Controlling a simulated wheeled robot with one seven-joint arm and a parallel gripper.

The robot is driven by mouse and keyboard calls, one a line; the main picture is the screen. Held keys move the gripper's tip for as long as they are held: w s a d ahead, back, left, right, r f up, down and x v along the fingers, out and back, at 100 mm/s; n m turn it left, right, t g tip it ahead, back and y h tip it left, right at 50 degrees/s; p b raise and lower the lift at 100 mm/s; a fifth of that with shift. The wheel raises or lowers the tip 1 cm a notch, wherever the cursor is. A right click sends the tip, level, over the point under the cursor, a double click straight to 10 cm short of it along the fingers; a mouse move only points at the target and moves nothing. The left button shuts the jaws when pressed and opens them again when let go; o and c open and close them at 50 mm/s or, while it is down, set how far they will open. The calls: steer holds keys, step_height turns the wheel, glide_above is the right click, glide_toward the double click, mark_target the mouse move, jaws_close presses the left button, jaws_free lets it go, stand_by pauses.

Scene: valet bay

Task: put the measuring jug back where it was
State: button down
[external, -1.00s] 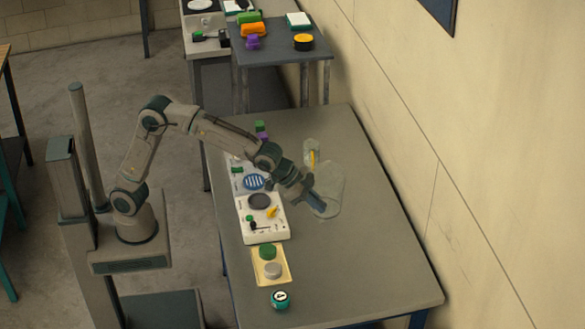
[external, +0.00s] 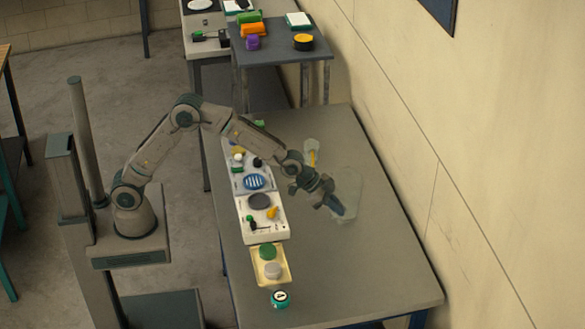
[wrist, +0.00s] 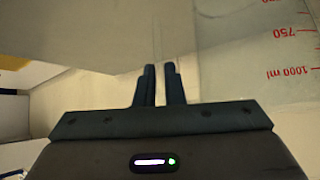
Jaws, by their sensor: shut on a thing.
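The measuring jug (external: 349,190) is large and clear, and shows faintly over the right part of the grey table near the wall. My gripper (external: 338,207) is shut on the jug at its near left side. In the wrist view the jug's clear wall (wrist: 265,50) fills the upper right, with red marks reading 750 and 1000 ml. My gripper's dark fingers (wrist: 159,85) are close together there, with a thin part of the jug between them. I cannot tell whether the jug's base touches the table.
A small clear container with a yellow thing in it (external: 312,152) stands behind the jug. A white panel with knobs (external: 262,224), a yellow tray (external: 287,270) and a teal round item (external: 280,298) line the table's left side. The table's front right (external: 370,275) is clear.

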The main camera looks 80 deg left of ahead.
steer(key=shift+f, duration=0.6)
steer(key=shift+f, duration=0.25)
steer(key=c, duration=1.5)
jaws_free()
steer(key=shift+r, duration=0.1)
steer(key=b+v, duration=0.2)
steer(key=v, duration=1)
steer(key=shift+s+a+r, duration=0.1)
